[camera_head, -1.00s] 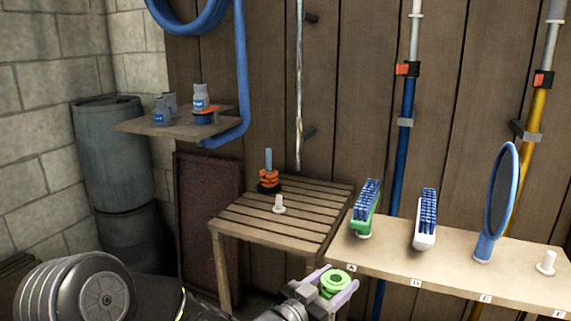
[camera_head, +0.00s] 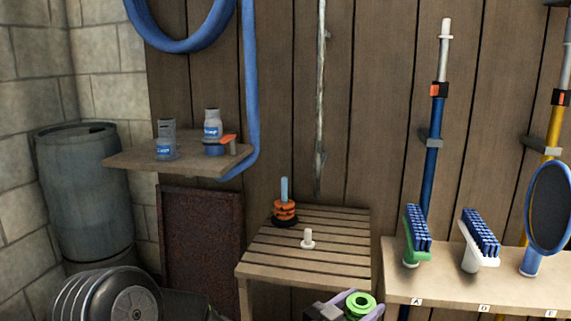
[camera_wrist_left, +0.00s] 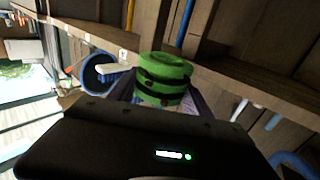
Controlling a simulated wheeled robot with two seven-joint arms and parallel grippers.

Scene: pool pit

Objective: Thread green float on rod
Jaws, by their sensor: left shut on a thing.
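The green float (camera_head: 359,306) is a ring with a dark hole, held in my left gripper (camera_head: 352,304) at the bottom of the head view. The left wrist view shows the green float (camera_wrist_left: 163,79) between the purple fingers, with dark bands around it. The rod (camera_head: 284,188) is a light blue upright post on the slatted wooden table. Orange and dark rings (camera_head: 284,211) sit around its lower part, and its top is bare. The gripper is nearer to me than the rod, lower and to its right. My right gripper is not seen.
A white peg (camera_head: 308,239) stands on the slatted table (camera_head: 335,228) in front of the rod. A shelf (camera_head: 396,287) on the right holds brushes and a blue-framed oval tool (camera_head: 549,210). A small wall shelf (camera_head: 130,160) with bottles is at upper left.

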